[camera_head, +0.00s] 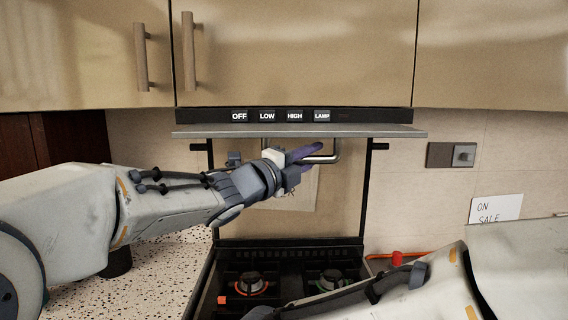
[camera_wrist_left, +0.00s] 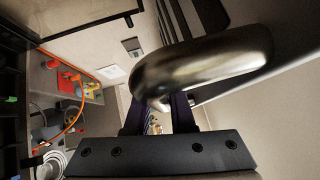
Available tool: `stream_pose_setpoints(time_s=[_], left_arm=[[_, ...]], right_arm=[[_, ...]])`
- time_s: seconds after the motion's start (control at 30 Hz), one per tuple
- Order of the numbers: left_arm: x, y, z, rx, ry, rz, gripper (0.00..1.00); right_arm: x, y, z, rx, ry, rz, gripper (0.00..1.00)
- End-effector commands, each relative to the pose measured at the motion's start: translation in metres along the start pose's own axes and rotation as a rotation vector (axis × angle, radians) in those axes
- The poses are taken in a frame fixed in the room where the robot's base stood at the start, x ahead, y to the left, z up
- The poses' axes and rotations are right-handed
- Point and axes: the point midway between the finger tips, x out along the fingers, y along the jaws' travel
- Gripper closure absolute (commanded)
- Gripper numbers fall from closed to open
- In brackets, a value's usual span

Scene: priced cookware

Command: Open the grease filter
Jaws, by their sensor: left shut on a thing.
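The grease filter (camera_head: 390,131) shows as a thin grey slab under the hood, seen nearly edge-on. Its metal loop handle (camera_head: 337,150) hangs below it. My left gripper (camera_head: 312,152) comes in from the left, with its fingers shut on the handle's lower bar. In the left wrist view, the thick, shiny handle (camera_wrist_left: 200,65) curves across in front of the fingers and hides part of their tips. My right forearm shows at the lower right of the head view; its gripper is out of the picture.
The hood's button strip (camera_head: 375,115) runs above the filter, under cabinets (camera_head: 290,50). A stove (camera_head: 290,280) with burners stands below. A switch (camera_head: 453,155) and an "ON SALE" card (camera_head: 496,208) are at the right. A speckled counter (camera_head: 160,275) lies left.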

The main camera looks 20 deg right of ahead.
Motion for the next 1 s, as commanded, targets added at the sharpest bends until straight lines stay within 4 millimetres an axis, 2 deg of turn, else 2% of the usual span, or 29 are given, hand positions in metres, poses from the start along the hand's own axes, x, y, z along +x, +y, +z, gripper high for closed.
stream_pose_setpoints(time_s=[0.37, 0.4, 0.47, 0.8, 0.87, 1.0], left_arm=[[0.001, 0.001, -0.005, -0.002, 0.004, 0.003, 1.0], [0.001, 0.001, -0.005, -0.002, 0.004, 0.003, 0.7], [0.001, 0.0, -0.005, -0.002, 0.005, 0.003, 0.48], [0.0, 0.0, -0.006, -0.001, 0.007, 0.0, 0.48], [-0.004, 0.0, -0.006, -0.001, 0.006, -0.001, 0.48], [-0.026, 0.002, -0.004, 0.0, 0.003, -0.001, 0.48]], right_arm=[[0.001, 0.0, 0.0, 0.0, 0.0, 0.0, 0.29], [0.001, 0.0, 0.0, 0.0, 0.0, 0.0, 0.29], [0.001, 0.0, 0.0, 0.0, 0.0, 0.0, 0.29], [0.002, 0.0, 0.0, 0.0, 0.0, 0.0, 0.29], [0.005, 0.0, 0.0, 0.0, 0.0, 0.0, 0.29], [0.015, 0.001, 0.001, 0.0, 0.0, 0.0, 0.29]])
